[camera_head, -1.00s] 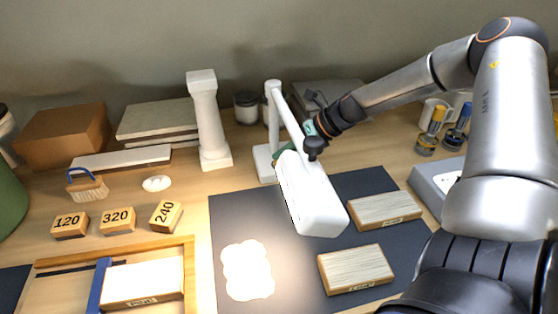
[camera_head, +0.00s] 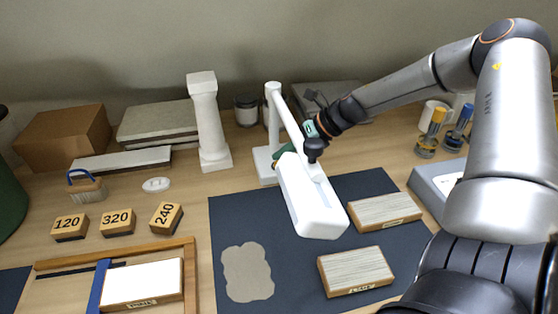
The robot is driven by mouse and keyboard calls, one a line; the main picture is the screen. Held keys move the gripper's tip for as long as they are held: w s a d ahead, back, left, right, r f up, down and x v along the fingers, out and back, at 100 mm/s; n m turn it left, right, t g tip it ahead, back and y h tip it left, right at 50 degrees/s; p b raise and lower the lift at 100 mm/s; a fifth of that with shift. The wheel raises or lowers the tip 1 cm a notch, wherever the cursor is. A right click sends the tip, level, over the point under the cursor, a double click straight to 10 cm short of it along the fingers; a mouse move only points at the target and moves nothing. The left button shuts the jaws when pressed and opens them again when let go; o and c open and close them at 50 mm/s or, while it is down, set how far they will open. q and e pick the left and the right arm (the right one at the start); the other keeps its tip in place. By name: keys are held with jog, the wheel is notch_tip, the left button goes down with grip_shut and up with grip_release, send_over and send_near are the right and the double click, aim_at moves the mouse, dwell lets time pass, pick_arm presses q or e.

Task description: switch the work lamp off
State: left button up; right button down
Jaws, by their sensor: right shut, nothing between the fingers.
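The white work lamp (camera_head: 312,204) stands behind the dark mat, its arm reaching forward and its long head hanging over the mat. The lamp is dark: no bright pool lies below it, and a flat tan piece with a wavy edge (camera_head: 248,272) shows plainly on the mat. My right gripper (camera_head: 283,157) is shut and empty at the rear end of the lamp head, touching or very close to it; the lamp partly hides the fingertips. No switch can be made out. My left gripper is not in view.
The dark mat (camera_head: 225,222) also bears two wood blocks (camera_head: 384,211) (camera_head: 355,270). A white pillar (camera_head: 207,122) stands left of the lamp. Numbered blocks (camera_head: 117,222) and a wooden frame (camera_head: 192,280) lie at left. Blue and yellow-handled tools (camera_head: 430,138) stand at right.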

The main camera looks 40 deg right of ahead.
jog(key=shift+r, duration=0.35)
notch_tip(320, 180, up, 6)
jog(key=p, duration=0.4)
jog(key=shift+p, duration=0.35)
